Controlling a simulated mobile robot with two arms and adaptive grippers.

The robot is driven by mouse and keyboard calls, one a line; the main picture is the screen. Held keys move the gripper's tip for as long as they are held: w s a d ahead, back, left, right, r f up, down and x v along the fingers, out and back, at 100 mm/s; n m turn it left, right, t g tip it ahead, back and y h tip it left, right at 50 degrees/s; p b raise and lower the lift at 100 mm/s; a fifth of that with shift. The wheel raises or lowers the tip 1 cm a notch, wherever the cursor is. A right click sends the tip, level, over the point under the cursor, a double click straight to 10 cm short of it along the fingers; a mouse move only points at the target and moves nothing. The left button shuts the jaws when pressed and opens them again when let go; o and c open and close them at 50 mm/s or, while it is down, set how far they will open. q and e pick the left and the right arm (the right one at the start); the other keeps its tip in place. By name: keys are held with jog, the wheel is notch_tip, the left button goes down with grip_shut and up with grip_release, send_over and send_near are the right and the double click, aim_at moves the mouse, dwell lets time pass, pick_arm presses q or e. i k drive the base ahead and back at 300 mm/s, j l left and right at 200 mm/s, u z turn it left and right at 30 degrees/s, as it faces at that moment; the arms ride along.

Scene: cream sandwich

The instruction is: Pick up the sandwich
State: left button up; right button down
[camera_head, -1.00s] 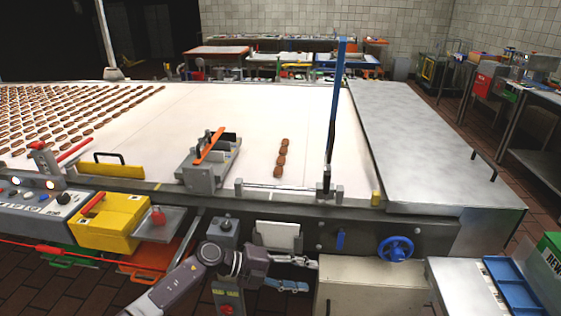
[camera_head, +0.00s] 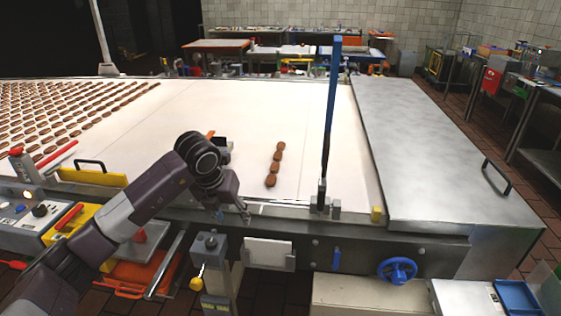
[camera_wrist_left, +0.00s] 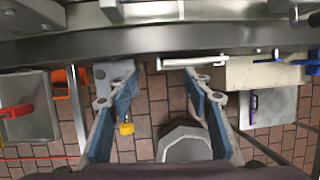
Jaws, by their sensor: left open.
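Several brown sandwiches (camera_head: 276,163) lie in a short row, close together, on the white conveyor belt (camera_head: 235,110). My left gripper (camera_head: 240,213) is open at the belt's front edge, in front of and to the left of that row. In the left wrist view, its two fingers (camera_wrist_left: 157,78) are spread apart with nothing between them; the machine's front edge and tiled floor lie beyond. No sandwich shows in the left wrist view. My right gripper is in no view.
A blue upright post (camera_head: 331,110) stands just right of the sandwich row. A flat steel cover (camera_head: 430,140) lies farther right. Many more brown pieces (camera_head: 55,115) fill the belt's far left. The belt behind the row is clear.

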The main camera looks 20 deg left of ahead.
aim_at(275, 167)
jog(key=i, duration=1.1)
